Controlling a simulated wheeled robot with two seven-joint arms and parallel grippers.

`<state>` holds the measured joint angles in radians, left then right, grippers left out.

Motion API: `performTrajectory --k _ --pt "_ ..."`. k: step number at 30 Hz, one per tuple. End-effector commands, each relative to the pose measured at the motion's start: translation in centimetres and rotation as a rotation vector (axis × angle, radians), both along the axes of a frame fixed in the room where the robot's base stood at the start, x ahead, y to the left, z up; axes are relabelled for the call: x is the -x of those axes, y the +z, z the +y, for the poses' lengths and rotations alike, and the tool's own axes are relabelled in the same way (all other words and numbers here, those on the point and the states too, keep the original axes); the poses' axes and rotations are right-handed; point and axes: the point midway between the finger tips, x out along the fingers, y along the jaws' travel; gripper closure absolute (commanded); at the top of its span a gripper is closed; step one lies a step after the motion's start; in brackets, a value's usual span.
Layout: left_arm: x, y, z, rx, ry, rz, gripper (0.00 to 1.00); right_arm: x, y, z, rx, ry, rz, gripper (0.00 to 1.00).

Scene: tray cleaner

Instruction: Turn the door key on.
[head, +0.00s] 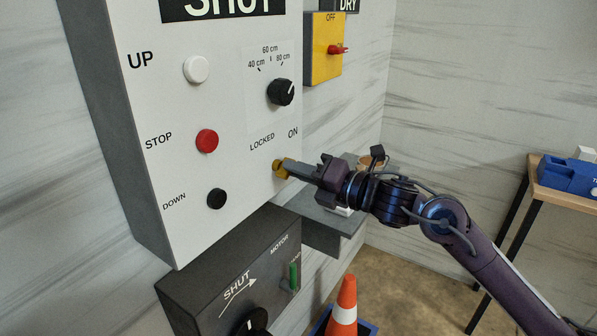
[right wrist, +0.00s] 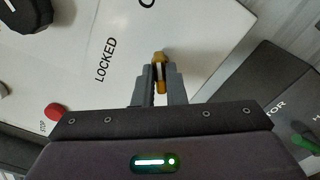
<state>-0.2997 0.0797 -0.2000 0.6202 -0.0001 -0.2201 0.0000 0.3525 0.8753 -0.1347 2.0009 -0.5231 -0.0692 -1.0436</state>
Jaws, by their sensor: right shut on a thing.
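The door key (head: 280,169) is a small yellow-brass piece on the light control panel (head: 235,215), below the words LOCKED and ON. My right gripper (head: 290,168) reaches in from the right and is shut on the key. In the right wrist view the key (right wrist: 160,60) shows between the two grey fingertips of my right gripper (right wrist: 160,85). The fingers hide part of the key and its lock, so I cannot tell exactly which way it points. My left gripper is not in view.
The panel also carries a white UP button (head: 196,69), a red STOP button (head: 207,141), a black DOWN button (head: 217,199) and a black knob (head: 281,92). A dark motor box (head: 215,277) juts out below. An orange cone (head: 344,308) stands on the floor.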

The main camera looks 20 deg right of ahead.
Motion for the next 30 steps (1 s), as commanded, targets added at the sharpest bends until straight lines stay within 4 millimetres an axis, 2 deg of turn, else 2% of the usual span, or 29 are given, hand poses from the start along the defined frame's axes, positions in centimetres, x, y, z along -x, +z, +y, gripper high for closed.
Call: performTrajectory --k 21,22,26,30 --pt "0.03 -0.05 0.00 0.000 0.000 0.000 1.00 -0.04 0.03 -0.07 -0.061 -0.002 0.046 1.00" --pt "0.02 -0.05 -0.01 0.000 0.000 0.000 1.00 -0.04 0.03 -0.07 -0.061 -0.001 0.045 0.85" --pt "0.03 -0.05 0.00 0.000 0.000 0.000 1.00 -0.03 0.02 -0.06 -0.059 -0.001 0.046 0.68" --pt "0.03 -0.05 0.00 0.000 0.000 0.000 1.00 -0.03 0.00 -0.04 -0.059 -0.001 0.045 0.67"
